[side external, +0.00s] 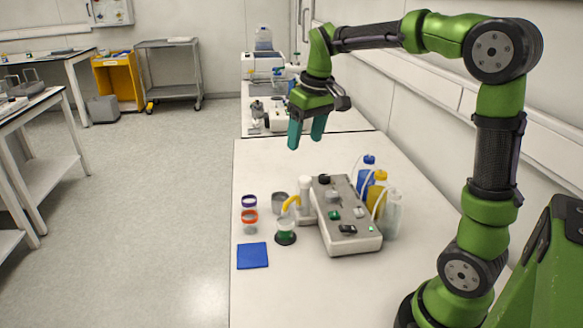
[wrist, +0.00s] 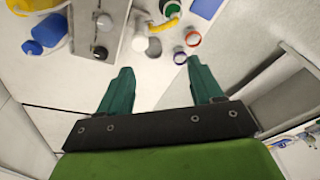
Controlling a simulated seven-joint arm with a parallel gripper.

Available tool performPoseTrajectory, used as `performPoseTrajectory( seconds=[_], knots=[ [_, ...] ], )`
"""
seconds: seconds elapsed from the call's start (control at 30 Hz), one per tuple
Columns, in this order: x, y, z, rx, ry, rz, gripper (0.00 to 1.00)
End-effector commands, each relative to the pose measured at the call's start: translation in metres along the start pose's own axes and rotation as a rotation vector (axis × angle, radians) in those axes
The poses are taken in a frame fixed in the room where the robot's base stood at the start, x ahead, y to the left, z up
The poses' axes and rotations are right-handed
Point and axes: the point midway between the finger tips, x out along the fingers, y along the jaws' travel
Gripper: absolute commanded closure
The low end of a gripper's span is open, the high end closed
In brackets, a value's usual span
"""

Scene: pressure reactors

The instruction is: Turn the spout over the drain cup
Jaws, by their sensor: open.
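The yellow curved spout (side external: 291,202) comes off the white post (side external: 304,197) beside the grey reactor box. Its tip points down close to the cup with green contents (side external: 286,233); I cannot tell if it is directly above it. The spout also shows at the top of the wrist view (wrist: 165,25). A grey cup (side external: 279,198) stands behind the spout, and a purple-rimmed cup (side external: 249,201) and an orange-rimmed cup (side external: 250,217) stand to its left. Which is the drain cup is not marked. My gripper (side external: 306,140) is open and empty, high above and behind these things.
The grey reactor box (side external: 345,220) has knobs and buttons on top. Blue (side external: 367,172), yellow (side external: 377,192) and clear bottles (side external: 392,216) with tubes stand to its right. A blue pad (side external: 252,256) lies at front left. The table front is clear; a wall runs along the right.

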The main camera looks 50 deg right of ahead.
Motion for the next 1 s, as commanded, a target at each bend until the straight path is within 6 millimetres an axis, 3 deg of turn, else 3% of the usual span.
performPoseTrajectory(
  seconds=[0.03, 0.2, 0.33, 0.5, 0.67, 1.0],
  knots=[
    [0.004, 0.014, -0.017, -0.037, -0.043, 0.019, 0.34],
    [-0.004, 0.04, -0.047, -0.188, -0.146, 0.046, 0.34],
    [-0.025, 0.039, -0.05, -0.294, -0.167, 0.035, 0.34],
    [-0.021, 0.036, -0.043, -0.349, -0.191, 0.011, 0.34],
    [0.0, 0.037, -0.039, -0.35, -0.192, 0.011, 0.34],
    [0.073, 0.04, -0.026, -0.348, -0.192, 0.011, 0.34]
  ],
)
